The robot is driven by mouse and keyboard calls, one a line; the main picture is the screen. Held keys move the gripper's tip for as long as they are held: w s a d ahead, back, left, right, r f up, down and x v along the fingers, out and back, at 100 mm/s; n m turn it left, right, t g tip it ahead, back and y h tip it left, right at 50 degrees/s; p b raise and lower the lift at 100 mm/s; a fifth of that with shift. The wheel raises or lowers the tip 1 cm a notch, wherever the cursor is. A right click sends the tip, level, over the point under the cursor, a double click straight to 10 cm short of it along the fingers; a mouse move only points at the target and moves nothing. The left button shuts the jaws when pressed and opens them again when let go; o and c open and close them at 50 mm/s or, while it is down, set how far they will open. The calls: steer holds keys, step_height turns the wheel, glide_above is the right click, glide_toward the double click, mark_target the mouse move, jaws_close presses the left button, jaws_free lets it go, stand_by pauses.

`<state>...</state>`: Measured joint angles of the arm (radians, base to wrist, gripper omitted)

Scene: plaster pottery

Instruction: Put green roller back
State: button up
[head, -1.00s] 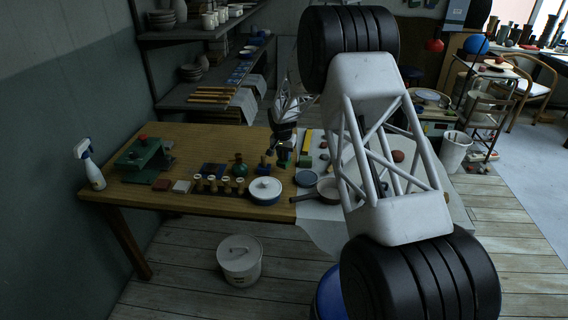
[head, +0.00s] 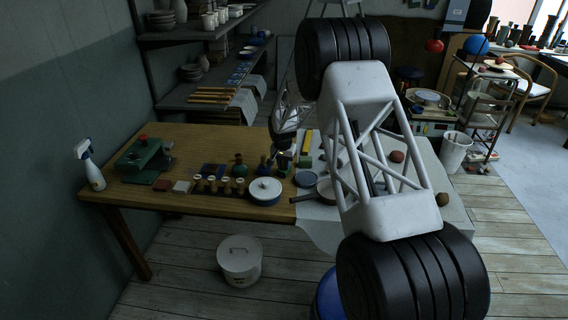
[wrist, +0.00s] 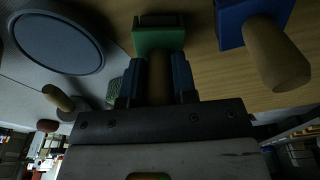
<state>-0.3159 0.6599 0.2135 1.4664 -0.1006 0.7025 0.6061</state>
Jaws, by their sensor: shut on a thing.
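The green roller (wrist: 158,36) shows at the top middle of the wrist view as a green block with a wooden handle. My gripper (wrist: 156,82) is shut on that handle, one dark blue finger on each side. In the head view my gripper (head: 279,154) is over the table's middle, near the seam between bare wood and white cloth, and the green roller (head: 284,170) shows small and dark under it. A blue roller (wrist: 252,18) with a wooden handle lies just beside it in the wrist view. I cannot tell whether the green roller touches the table.
A dark blue disc (head: 307,179) lies on the cloth to the right. Small wooden-handled tools (head: 212,186) and a green press (head: 144,155) are at left. A pan (head: 325,189) lies right.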

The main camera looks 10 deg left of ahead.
steer(key=shift+f, duration=0.75)
jaws_close()
steer(key=shift+s, duration=0.1)
steer(key=o, duration=0.8)
jaws_free()
steer(key=shift+f, duration=0.15)
steer(key=shift+o, duration=0.7)
steer(key=shift+s+f, duration=0.1)
steer(key=shift+d, duration=0.1)
steer(key=r, duration=1.2)
steer(key=shift+s+a+r, duration=0.3)
steer(key=shift+s, duration=0.1)
steer(key=shift+s+r, duration=0.1)
steer(key=shift+r, duration=0.55)
